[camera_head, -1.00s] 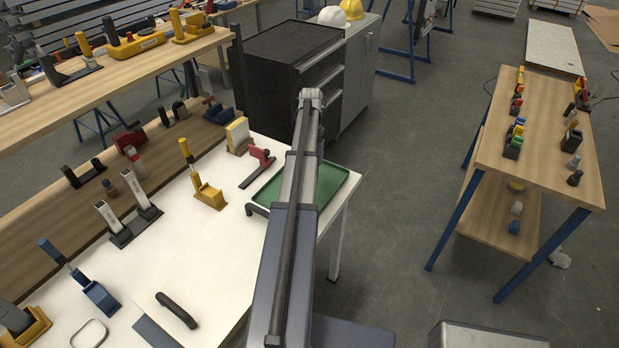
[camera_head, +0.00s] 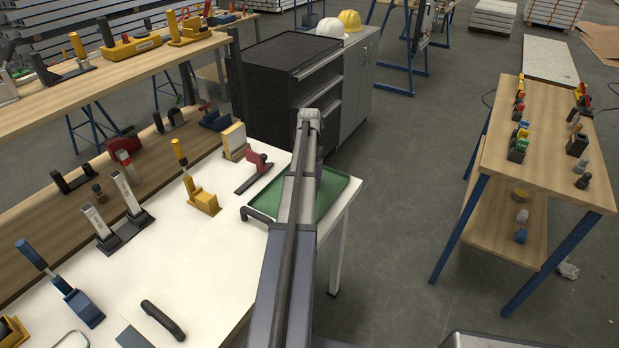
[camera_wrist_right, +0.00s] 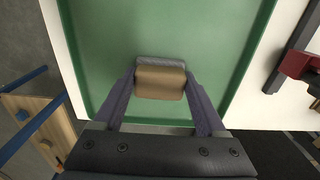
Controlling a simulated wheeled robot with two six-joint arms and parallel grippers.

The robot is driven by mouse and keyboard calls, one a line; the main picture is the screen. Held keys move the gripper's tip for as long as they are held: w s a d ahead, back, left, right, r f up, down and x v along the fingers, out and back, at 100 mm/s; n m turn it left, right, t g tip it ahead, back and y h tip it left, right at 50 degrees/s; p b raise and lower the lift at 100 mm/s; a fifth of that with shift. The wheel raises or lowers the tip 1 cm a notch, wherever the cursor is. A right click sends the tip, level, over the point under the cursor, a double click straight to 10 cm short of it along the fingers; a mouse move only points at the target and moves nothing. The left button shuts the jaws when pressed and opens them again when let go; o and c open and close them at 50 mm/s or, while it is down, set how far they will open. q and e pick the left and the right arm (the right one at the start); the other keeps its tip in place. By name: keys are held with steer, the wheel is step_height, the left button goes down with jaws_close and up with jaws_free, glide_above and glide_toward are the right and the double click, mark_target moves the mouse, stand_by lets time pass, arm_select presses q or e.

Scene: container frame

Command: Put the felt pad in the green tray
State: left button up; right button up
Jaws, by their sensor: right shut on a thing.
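The green tray (camera_head: 336,192) stands on the white table's right end in the head view, partly hidden behind my right arm. In the right wrist view the tray (camera_wrist_right: 90,40) fills most of the picture. My right gripper (camera_wrist_right: 160,80) is shut on a small block-like felt pad (camera_wrist_right: 160,84), brown on its near face with a grey strip on its far edge. The pad appears over the tray's floor, near one rim; I cannot tell whether it touches. The gripper and pad are hidden in the head view. My left gripper is not in view.
A red-handled clamp (camera_head: 254,172) stands beside the tray, and a dark curved handle (camera_head: 258,214) lies at its near left edge. A yellow clamp (camera_head: 200,196) and several tools stand further left on the white table (camera_head: 190,255). A wooden bench (camera_head: 545,150) stands at right.

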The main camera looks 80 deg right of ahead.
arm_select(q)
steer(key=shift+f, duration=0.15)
arm_select(e)
steer(key=shift+f, duration=0.15)
steer(key=o, duration=1.3)
arm_select(q)
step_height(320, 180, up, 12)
steer(key=p, duration=1.2)
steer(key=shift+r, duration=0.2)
arm_select(e)
step_height(320, 180, up, 12)
steer(key=shift+r, duration=0.2)
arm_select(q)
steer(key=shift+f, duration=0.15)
arm_select(e)
steer(key=shift+f, duration=0.1)
arm_select(q)
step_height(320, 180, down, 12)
steer(key=b, duration=1.2)
arm_select(e)
step_height(320, 180, down, 12)
steer(key=shift+f, duration=0.1)
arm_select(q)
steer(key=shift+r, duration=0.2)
arm_select(e)
steer(key=shift+r, duration=0.3)
